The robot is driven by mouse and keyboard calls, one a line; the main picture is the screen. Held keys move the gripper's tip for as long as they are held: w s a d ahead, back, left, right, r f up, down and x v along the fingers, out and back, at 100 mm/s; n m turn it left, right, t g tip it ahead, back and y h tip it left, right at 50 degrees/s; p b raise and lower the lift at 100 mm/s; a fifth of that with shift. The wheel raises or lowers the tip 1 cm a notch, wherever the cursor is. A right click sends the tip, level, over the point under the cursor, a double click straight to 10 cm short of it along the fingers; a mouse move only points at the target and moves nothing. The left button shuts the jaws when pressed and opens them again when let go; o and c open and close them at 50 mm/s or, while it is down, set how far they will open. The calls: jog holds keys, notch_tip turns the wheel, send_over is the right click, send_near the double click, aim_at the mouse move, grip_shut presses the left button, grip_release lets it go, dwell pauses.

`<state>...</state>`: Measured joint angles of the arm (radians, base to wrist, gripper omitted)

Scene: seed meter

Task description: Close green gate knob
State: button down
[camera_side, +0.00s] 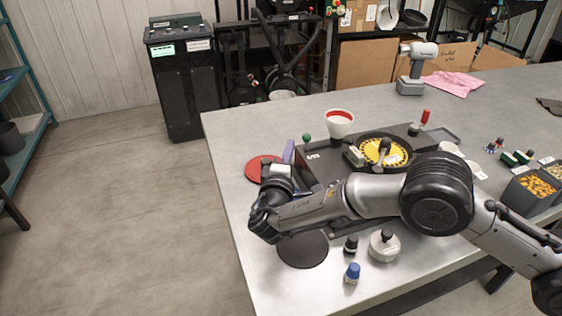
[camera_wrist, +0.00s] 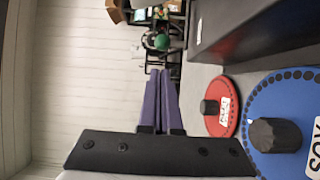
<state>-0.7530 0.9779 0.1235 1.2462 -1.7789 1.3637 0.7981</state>
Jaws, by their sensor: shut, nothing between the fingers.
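The green gate knob (camera_side: 306,138) is a small green ball at the back left of the dark seed meter (camera_side: 312,170). In the wrist view the green knob (camera_wrist: 162,41) shows just beyond the fingertips. My gripper (camera_side: 289,146) has purple fingers and sits just left of the knob in the side view. In the wrist view my gripper (camera_wrist: 160,72) has its two fingers side by side, shut and empty. A gap seems to lie between fingertips and knob; contact cannot be made out. The knob's stem is mostly hidden.
A red disc (camera_side: 256,168) and a blue disc (camera_wrist: 268,106) with black hubs lie beside the meter. A white funnel (camera_side: 340,118), yellow plate (camera_side: 388,151) and red-handled lever (camera_side: 426,117) stand behind my arm. A black disc (camera_side: 303,250) and blue-capped bottle (camera_side: 352,273) lie in front.

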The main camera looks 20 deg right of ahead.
jog(key=shift+w+d, duration=0.2)
jog(key=shift+d, duration=0.4)
jog(key=shift+w+d, duration=0.15)
jog(key=shift+d, duration=0.45)
jog(key=shift+d, duration=0.1)
jog(key=shift+d, duration=1.45)
